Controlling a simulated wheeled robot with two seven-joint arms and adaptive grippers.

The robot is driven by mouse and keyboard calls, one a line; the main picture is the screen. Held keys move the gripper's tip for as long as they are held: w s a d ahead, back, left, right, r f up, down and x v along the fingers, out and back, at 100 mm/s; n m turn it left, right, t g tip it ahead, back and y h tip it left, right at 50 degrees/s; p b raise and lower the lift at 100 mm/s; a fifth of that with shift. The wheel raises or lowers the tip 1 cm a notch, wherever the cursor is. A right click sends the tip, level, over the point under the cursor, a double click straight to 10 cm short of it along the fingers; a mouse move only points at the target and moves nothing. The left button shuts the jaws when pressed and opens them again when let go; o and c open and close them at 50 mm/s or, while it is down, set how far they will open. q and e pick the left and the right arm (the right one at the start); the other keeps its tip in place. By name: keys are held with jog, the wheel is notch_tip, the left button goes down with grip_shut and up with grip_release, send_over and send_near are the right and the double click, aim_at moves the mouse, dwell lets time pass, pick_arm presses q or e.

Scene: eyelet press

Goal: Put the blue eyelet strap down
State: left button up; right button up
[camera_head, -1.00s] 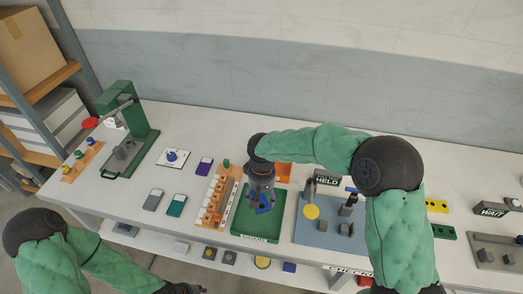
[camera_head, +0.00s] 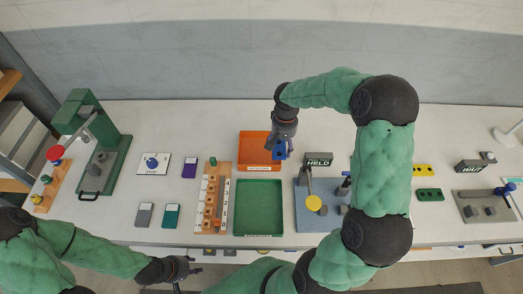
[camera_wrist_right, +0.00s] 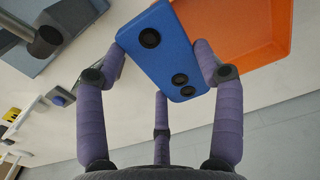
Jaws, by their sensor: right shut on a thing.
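The blue eyelet strap (camera_head: 280,150) is in my right gripper (camera_head: 281,141), near the right edge of the orange tray (camera_head: 258,165). In the right wrist view the strap (camera_wrist_right: 176,62) is a blue plate with several dark round eyelets, pinched between the fingers of my right gripper (camera_wrist_right: 165,58). The orange tray (camera_wrist_right: 275,32) lies beyond it at the upper right. The height of the strap above the table is hard to tell. My left gripper (camera_head: 187,272) is at the lower left, in front of the table edge; its jaws are too small to read.
A green tray (camera_head: 259,208) in front of the orange one looks empty. A wooden rack (camera_head: 214,195) stands to its left. A blue fixture board with a HELD sign (camera_head: 318,158) is to the right. A green press (camera_head: 92,130) stands at far left.

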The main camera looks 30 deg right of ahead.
jog(key=w, duration=0.1)
jog(key=w+a+f, duration=0.1)
jog(key=w, duration=0.1)
jog(key=shift+w+a+f, duration=0.25)
jog(key=shift+f, duration=0.15)
jog(key=b, duration=0.1)
send_over(262, 154)
jog(key=f, duration=0.3)
jog(key=s+f, duration=0.1)
jog(key=shift+d+f, duration=0.2)
jog(key=shift+f, duration=0.15)
jog(key=shift+w+a+f, duration=0.2)
jog(key=shift+w+f, duration=0.25)
jog(key=shift+f, duration=0.1)
jog(key=shift+f+b, duration=0.45)
jog(key=shift+f, duration=1.05)
jog(key=shift+f, duration=0.1)
jog(key=o, duration=0.8)
jog(key=shift+f, duration=0.1)
jog(key=shift+c, duration=0.2)
jog(key=o, duration=0.4)
